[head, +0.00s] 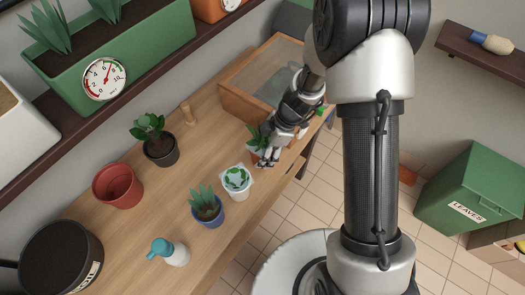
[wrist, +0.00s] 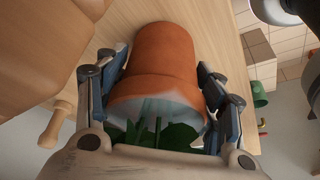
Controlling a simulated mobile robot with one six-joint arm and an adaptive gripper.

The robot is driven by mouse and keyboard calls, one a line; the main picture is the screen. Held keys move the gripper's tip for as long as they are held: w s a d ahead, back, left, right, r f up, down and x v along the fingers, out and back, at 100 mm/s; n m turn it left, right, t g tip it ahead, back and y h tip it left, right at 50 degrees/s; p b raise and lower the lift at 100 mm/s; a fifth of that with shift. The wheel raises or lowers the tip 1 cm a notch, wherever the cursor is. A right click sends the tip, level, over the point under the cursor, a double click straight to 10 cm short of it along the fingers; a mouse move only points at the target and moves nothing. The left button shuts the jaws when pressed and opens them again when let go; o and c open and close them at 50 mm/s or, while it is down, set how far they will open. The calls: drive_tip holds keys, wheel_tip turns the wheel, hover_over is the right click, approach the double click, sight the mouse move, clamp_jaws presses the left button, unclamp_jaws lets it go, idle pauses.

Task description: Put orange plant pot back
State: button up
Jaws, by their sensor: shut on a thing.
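The orange plant pot (wrist: 165,58) fills the middle of the wrist view, with green leaves at its rim. My gripper (wrist: 163,85) is shut on it, one finger on each side. In the head view my gripper (head: 268,158) is over the right edge part of the wooden bench, and the pot is mostly hidden behind the fingers. The plant's leaves (head: 257,136) show just left of the gripper. I cannot tell whether the pot touches the bench.
A wooden box with a clear lid (head: 231,100) stands behind the gripper. A white patterned pot (head: 237,180), a blue pot (head: 207,214), a dark pot (head: 161,152), an empty red pot (head: 118,187) and a spray bottle (head: 172,254) stand on the bench (head: 120,235).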

drive_tip(key=shift+f, duration=0.1)
drive_tip(key=o, duration=1.4)
drive_tip(key=shift+o, duration=0.2)
